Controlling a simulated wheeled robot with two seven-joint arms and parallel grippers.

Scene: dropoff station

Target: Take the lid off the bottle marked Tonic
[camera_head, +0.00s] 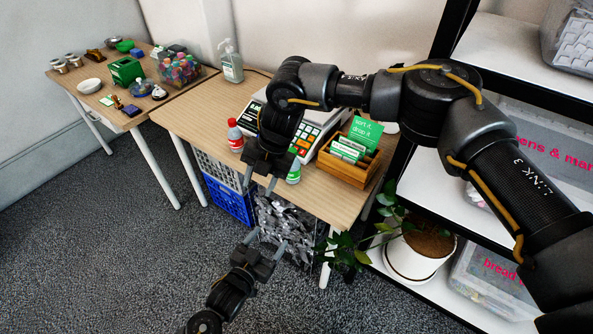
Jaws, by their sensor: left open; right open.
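I cannot read a name on either bottle. My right gripper is open, points downward and is empty, between the two bottles in the picture. My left gripper (266,241) is open and empty, lower down, in front of the table edge over the floor side.
A scale-like device with keys (306,139) and a wooden box of cards (346,170) stand behind. A pump bottle (231,62) is at the back. Below are a blue crate (229,201) and a plant pot (418,257). Shelves (497,62) stand at right.

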